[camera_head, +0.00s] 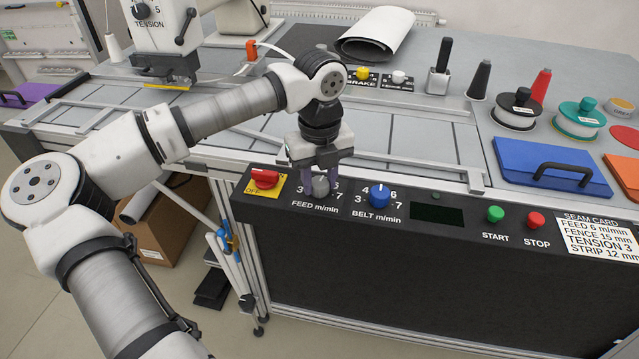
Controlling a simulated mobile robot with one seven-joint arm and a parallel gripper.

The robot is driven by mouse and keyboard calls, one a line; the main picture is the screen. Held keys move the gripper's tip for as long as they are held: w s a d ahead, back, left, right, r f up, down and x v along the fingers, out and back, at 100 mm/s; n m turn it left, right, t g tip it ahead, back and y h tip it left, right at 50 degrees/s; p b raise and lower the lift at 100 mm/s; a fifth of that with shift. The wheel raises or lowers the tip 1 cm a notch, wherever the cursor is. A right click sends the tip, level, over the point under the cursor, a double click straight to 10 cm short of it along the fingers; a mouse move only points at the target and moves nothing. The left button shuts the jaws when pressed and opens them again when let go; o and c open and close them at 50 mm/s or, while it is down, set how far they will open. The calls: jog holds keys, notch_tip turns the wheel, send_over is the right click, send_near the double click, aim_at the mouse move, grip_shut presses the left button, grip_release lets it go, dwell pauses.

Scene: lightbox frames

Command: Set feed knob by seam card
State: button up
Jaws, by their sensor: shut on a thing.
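The feed knob (320,187) is grey and sits on the black front panel (460,236) above the label "FEED m/min". My gripper (319,180) comes down over it from above and is shut on it. The fingers and wrist hide part of its dial numbers; a 3 shows at left and a 7 at right. Where the knob points cannot be told. The seam card (598,237) is at the panel's right end and reads FEED 6 m/min, FENCE 15 mm, TENSION 3, STRIP 12 mm.
A red switch (265,179) on a yellow plate is close left of my gripper. The blue belt knob (379,195) is close right. A green start button (495,214) and red stop button (536,220) are farther right. A blue lid with a black handle (556,167) lies behind them.

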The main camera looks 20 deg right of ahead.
aim_at(320, 182)
jog(key=m+b, duration=0.2)
jog(key=m, duration=0.1)
jog(key=shift+f, duration=0.15)
jog(key=shift+m+b, duration=1)
jog(key=shift+m, duration=0.8)
jog(key=shift+r, duration=0.2)
jog(key=o, duration=1)
jog(key=shift+r, duration=0.1)
notch_tip(320, 182, up, 14)
jog(key=shift+f+b, duration=0.2)
jog(key=shift+b, duration=0.25)
